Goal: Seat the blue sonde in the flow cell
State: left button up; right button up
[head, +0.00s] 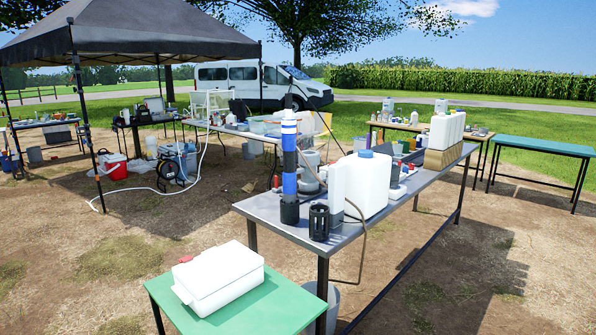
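The blue sonde (290,183) is a tall, slim cylinder with blue and black bands and a white and blue upper part. It appears upright at the near left end of the long grey table (277,224). A black slotted cup (319,223) stands just right of its foot. Behind the sonde is a cluster of grey round parts (309,184), partly hidden. I cannot tell whether the flow cell is among them. Neither of my grippers is in view.
A white jug with a blue cap (366,186) and a white upright container (337,187) crowd the table right of the sonde. A white lidded box (218,279) sits on a green table (262,308) in front. A hose (361,235) hangs over the grey table's front edge.

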aim_at(308, 183)
jog(key=l+u, duration=0.15)
jog(key=u, duration=0.25)
jog(key=i+l+u, duration=0.1)
jog(key=u, duration=0.35)
jog(key=l+u, duration=0.25)
jog(key=u, duration=0.15)
jog(key=l+u, duration=0.15)
jog(key=u, duration=0.3)
jog(key=l+u, duration=0.2)
jog(key=u, duration=0.2)
jog(key=k+l+u, duration=0.35)
jog(key=l, duration=0.4)
jog(key=k+l+u, duration=0.35)
jog(key=l, duration=0.35)
jog(key=k+l+u, duration=0.4)
jog(key=k+l, duration=0.15)
